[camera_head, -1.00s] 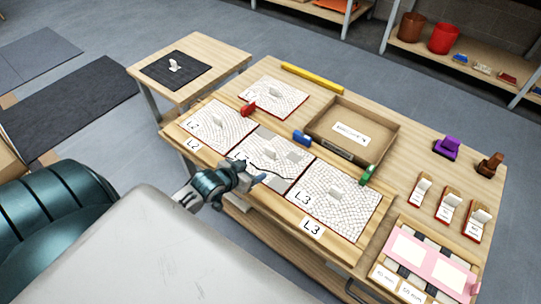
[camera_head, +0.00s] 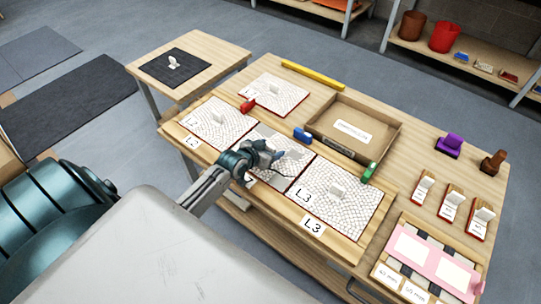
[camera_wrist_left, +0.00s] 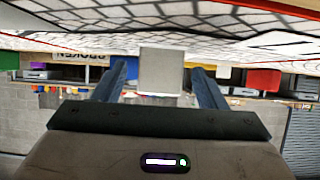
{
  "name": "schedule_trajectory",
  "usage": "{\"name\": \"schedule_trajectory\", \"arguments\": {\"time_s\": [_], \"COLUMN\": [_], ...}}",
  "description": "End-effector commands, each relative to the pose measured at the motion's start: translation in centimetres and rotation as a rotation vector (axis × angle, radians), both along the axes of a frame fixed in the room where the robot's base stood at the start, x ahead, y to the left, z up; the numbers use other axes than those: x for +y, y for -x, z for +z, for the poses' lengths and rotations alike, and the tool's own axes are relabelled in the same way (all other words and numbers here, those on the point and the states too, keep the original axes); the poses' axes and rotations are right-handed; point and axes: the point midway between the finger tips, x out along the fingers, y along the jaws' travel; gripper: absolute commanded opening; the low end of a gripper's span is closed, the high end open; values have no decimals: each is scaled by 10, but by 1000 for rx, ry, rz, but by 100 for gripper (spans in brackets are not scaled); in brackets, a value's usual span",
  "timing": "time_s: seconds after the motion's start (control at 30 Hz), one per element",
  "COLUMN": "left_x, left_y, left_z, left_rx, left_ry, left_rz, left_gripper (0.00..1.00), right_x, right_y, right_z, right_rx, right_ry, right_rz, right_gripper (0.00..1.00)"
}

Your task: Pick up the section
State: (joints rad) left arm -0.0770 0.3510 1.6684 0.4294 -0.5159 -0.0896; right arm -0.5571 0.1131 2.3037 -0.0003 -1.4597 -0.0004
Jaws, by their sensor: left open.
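The mosaic sections are white, cracked-pattern panels with red edges and small upright grips. The section at the left of the front row (camera_head: 207,129) lies by the L2 label, and the one at the right (camera_head: 354,205) by the L3 label. A greyer section (camera_head: 273,138) lies between them, partly hidden by my left arm. My left gripper (camera_head: 270,153) is low over this middle section, beside its pale grip (camera_head: 294,153). In the left wrist view a pale block-like grip (camera_wrist_left: 161,70) stands between the two open fingers, with gaps on both sides. My right gripper is out of view.
A cardboard tray (camera_head: 383,157) stands behind the row. Red (camera_head: 248,105), blue (camera_head: 302,135) and green (camera_head: 369,171) blocks stand near the panels. Another section (camera_head: 290,92) lies behind. A yellow bar (camera_head: 312,76) lies at the back edge.

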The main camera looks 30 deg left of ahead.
Motion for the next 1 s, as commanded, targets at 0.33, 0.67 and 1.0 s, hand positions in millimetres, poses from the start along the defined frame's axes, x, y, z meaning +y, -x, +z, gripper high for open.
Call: {"name": "schedule_trajectory", "arguments": {"time_s": [0.33, 0.67, 1.0], "left_x": [-1, -1, -1], "left_y": [-6, -6, -7], "left_z": [-3, -3, 2], "left_rx": [0, 1, -4], "left_ry": [-1, -1, -1], "left_rz": [0, 0, -1], "left_gripper": [60, 0, 0], "right_x": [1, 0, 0], "right_y": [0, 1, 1], "right_z": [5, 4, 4], "right_rx": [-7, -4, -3], "right_ry": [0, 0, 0], "right_rz": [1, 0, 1], "right_gripper": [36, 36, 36]}}
